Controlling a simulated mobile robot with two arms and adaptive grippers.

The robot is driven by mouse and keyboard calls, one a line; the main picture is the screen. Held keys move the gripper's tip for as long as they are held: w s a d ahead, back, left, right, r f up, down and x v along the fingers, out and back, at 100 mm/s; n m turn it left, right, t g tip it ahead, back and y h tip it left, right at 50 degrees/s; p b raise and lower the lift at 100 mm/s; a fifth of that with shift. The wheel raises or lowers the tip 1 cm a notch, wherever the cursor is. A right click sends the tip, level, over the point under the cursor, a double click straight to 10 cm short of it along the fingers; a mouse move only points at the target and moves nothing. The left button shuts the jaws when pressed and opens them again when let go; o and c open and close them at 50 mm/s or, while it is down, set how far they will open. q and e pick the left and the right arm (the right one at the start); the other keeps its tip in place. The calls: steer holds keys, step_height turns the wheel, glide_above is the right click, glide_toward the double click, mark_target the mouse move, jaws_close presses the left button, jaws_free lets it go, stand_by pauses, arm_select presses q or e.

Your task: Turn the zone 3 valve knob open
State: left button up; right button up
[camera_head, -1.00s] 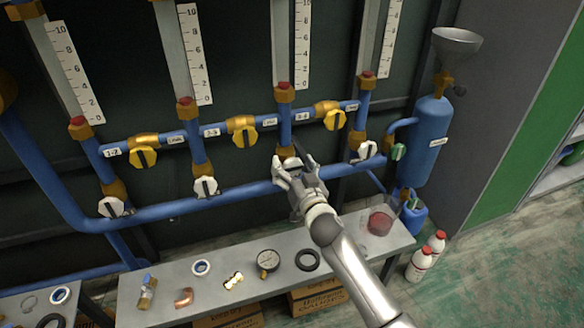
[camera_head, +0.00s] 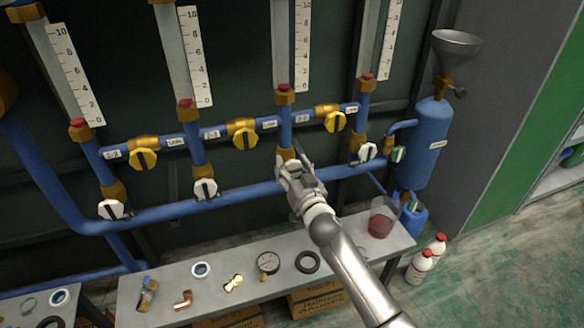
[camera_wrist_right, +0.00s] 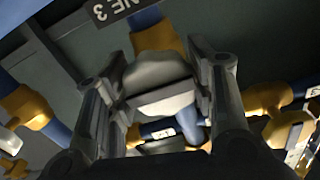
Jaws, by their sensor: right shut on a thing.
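The zone 3 valve knob is the white knob (camera_wrist_right: 158,82) in the right wrist view, below a label (camera_wrist_right: 110,11) of which "NE 3" can be read. It sits between the two fingers of my right gripper (camera_head: 292,162), which is shut on it. In the head view the gripper covers this knob, at the third vertical tube from the left, on the lower blue pipe (camera_head: 235,192). The brass fitting (camera_wrist_right: 160,40) behind the knob shows in the wrist view. My left gripper is in neither view.
Other white knobs (camera_head: 205,189) and several yellow knobs (camera_head: 245,139) flank the gripper. A green knob (camera_head: 398,154) is beside the blue tank (camera_head: 426,145). Below, a grey bench (camera_head: 215,292) holds small parts, a gauge (camera_head: 268,262) and a beaker (camera_head: 382,220) of red liquid.

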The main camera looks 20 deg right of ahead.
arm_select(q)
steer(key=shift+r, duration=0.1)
arm_select(e)
steer(key=n, duration=0.2)
steer(key=shift+n+p, duration=0.4)
steer(key=shift+n, duration=0.9)
steer(key=n+p, duration=0.1)
steer(key=n, duration=0.2)
steer(key=shift+n, duration=0.4)
steer(key=n, duration=0.6)
steer(key=shift+n, duration=0.4)
steer(key=shift+f+n+p, duration=0.1)
steer(key=shift+n+p, duration=0.2)
steer(key=shift+n, duration=0.7)
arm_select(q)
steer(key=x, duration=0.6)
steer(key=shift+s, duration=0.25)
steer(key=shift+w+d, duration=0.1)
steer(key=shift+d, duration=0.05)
arm_select(e)
steer(key=shift+n, duration=0.4)
